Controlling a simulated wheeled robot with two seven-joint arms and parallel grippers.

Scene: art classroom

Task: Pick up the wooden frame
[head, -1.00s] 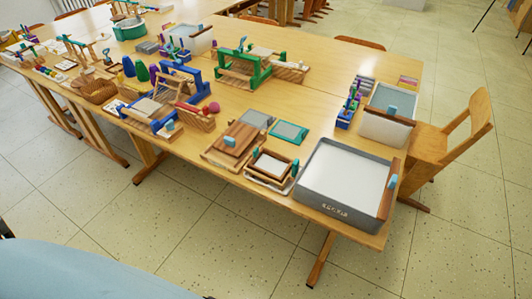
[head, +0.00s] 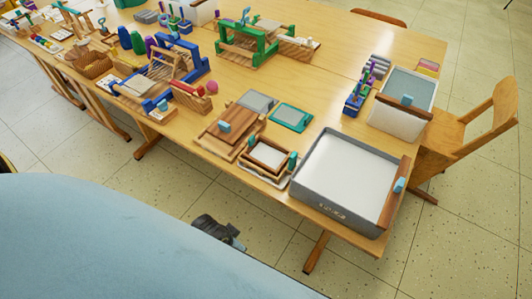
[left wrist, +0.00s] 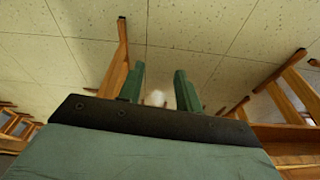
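The wooden frame (head: 268,157) is a small brown rectangle with teal clips. It lies around a white sheet near the table's front edge, between a wooden board (head: 228,135) and a large grey tub (head: 320,198). My left gripper (left wrist: 159,88) shows in the left wrist view as two green fingers standing apart with nothing gripped. It points toward the floor and table legs, away from the frame. A dark part of mine (head: 218,229) shows below the table edge in the head view; I cannot tell which arm it belongs to. My right gripper is not identifiable.
A teal-rimmed screen (head: 291,117) and a grey screen (head: 257,101) lie behind the frame. A white tub (head: 402,112) stands at the right, by a wooden chair (head: 470,130). Blue looms (head: 165,75) stand at the left. The floor before the table is open.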

